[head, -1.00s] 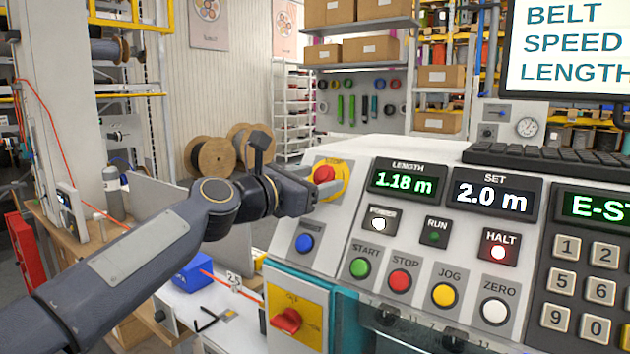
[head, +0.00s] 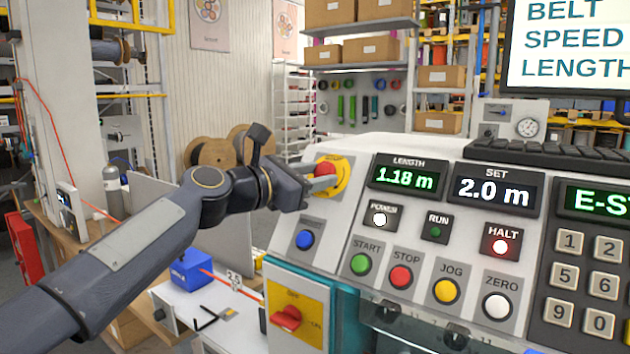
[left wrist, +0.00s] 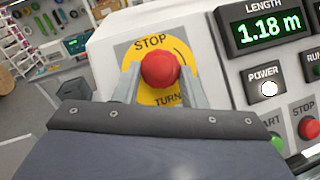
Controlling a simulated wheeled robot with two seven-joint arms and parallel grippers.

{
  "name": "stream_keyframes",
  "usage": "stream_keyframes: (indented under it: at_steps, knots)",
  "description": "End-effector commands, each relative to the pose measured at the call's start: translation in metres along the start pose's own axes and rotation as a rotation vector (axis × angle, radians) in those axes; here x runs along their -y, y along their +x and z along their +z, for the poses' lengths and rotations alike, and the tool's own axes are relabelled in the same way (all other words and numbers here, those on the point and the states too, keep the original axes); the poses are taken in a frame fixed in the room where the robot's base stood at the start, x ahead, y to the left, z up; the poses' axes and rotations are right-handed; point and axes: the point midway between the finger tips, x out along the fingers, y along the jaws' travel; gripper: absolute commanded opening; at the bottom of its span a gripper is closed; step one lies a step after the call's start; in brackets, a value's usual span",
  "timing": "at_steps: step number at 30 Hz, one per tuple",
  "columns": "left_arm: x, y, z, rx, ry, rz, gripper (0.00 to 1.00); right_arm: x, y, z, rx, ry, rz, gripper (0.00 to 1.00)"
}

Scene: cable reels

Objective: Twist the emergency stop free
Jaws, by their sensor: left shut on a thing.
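The emergency stop is a red mushroom button (head: 325,170) on a yellow disc (head: 343,180) at the left end of the sloped control panel. In the left wrist view the red button (left wrist: 160,69) sits between the two grey fingers of my left gripper (left wrist: 160,85), one on each side. The words STOP and TURN show on the yellow plate around it. In the head view my left gripper (head: 322,177) reaches the button from the left and is shut on it, hiding part of it. My right gripper is in neither view.
The panel's LENGTH display (head: 405,176) reads 1.18 m and the SET display (head: 495,191) reads 2.0 m. A blue button (head: 305,239) lies just below the gripper. A red rotary switch (head: 286,318) is on the lower yellow plate.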

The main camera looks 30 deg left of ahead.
Motion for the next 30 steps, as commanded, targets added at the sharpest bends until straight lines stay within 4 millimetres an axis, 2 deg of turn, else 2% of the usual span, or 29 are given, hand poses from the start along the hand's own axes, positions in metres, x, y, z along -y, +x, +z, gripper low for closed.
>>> stream_keyframes:
  at_steps: [5, 18, 30]
  knots:
    - [-0.004, 0.001, -0.001, -0.004, 0.114, -0.08, 0.15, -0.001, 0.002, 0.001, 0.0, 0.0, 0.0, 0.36]
    - [-0.009, 0.001, 0.003, -0.004, 0.37, -0.267, 0.15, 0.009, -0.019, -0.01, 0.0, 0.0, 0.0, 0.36]
    - [-0.009, 0.002, 0.001, -0.004, 0.462, -0.334, 0.15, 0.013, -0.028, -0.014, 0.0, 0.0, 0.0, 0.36]
